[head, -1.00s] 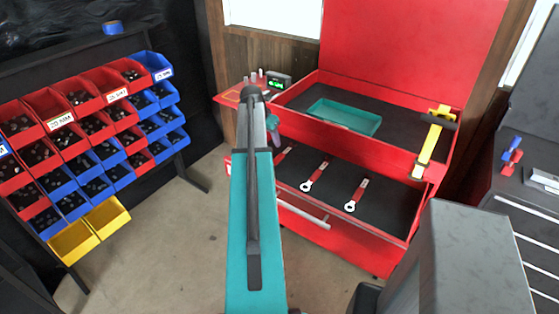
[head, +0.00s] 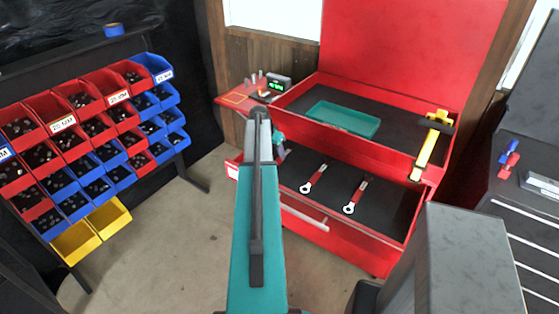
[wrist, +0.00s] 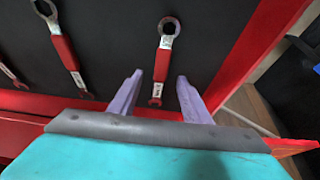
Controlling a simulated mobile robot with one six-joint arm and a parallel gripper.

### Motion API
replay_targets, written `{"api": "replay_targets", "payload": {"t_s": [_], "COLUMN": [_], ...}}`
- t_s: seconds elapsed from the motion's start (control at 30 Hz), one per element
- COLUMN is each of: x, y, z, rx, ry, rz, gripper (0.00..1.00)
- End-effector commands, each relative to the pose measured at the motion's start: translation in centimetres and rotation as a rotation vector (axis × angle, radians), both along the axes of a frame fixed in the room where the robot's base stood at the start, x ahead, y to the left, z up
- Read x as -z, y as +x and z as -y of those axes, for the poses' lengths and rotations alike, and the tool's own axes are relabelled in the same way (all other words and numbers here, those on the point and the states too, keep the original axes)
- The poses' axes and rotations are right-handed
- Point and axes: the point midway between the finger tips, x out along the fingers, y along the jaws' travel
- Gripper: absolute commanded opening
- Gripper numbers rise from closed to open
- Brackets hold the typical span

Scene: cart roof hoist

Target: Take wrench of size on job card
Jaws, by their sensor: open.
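Several red-handled wrenches with silver ring ends lie in the open drawer (head: 390,222). In the head view a left one (head: 314,178) and a right one (head: 355,195) show; another is hidden behind my arm. In the wrist view my gripper (wrist: 158,76) is open, its two purple fingers on either side of the wrench nearest the drawer wall (wrist: 164,60). Whether they are down at its height I cannot tell. A second wrench (wrist: 66,50) lies to the left, and part of a third (wrist: 12,76) shows at the left edge. No size marking or job card is readable.
The red tool chest has a teal tray (head: 343,117) and a yellow tool (head: 430,145) on top. A side shelf (head: 240,100) carries a small green-lit display (head: 279,86). Labelled part bins (head: 75,140) stand left; a grey cabinet is right. Floor between is clear.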

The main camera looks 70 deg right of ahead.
Motion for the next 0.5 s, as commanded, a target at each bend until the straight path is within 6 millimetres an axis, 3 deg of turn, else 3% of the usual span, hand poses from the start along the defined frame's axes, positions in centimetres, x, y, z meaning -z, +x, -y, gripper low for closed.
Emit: {"api": "replay_targets", "payload": {"t_s": [0.5], "x": [0.58], "y": [-0.13], "z": [0.29], "rx": [0.001], "ry": [0.0], "rz": [0.0], "gripper": [0.44]}}
